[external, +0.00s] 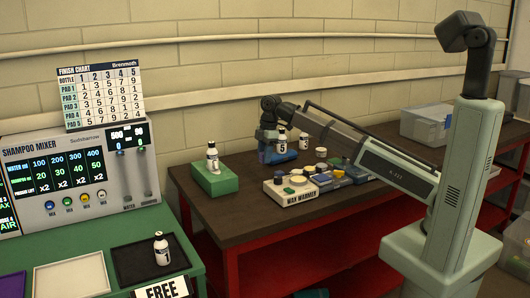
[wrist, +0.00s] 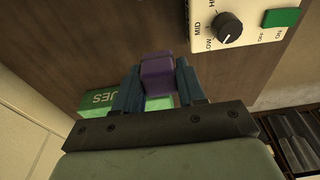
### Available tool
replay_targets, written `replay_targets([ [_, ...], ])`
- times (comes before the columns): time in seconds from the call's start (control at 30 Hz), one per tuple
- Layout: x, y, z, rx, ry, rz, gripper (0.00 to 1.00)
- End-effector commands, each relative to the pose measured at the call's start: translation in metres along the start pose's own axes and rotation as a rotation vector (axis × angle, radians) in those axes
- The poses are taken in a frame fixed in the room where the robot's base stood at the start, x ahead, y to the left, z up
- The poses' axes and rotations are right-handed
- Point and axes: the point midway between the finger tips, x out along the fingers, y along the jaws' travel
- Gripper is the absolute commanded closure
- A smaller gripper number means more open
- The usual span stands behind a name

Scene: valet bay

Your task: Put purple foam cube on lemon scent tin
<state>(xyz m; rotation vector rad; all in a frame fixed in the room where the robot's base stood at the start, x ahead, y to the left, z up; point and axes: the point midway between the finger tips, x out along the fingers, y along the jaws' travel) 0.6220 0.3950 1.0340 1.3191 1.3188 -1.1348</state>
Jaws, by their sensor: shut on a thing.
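A purple foam cube (wrist: 157,75) sits between the two dark blue fingers of my gripper (wrist: 158,82) in the wrist view. The fingers are shut on its sides, over the brown tabletop. In the external view my gripper (external: 267,134) is over the table's far side, by a blue holder, and the cube cannot be made out there. Several small round tins (external: 321,153) stand right of my gripper, near and behind the wax warmer. Their labels are too small to read, so I cannot tell which is the lemon scent tin. No tin shows clearly in the wrist view.
The white wax warmer (external: 291,190) stands at the table's front; its dial panel (wrist: 235,25) shows in the wrist view. A blue holder (external: 284,156) with a bottle marked 5 is beside my gripper. A green box (external: 215,180) bears a bottle.

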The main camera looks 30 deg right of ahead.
Motion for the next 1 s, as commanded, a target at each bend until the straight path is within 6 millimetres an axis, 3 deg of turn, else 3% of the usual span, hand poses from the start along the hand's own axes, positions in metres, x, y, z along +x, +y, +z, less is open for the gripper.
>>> replay_targets([
  [0.17,-0.003,0.005,0.007,0.013,0.0,0.002,0.89],
  [0.33,-0.008,0.024,0.036,0.062,0.0,0.01,0.89],
  [0.7,-0.033,0.076,0.14,0.231,0.001,0.036,0.89],
  [1.0,-0.055,0.105,0.23,0.368,0.001,0.057,0.89],
])
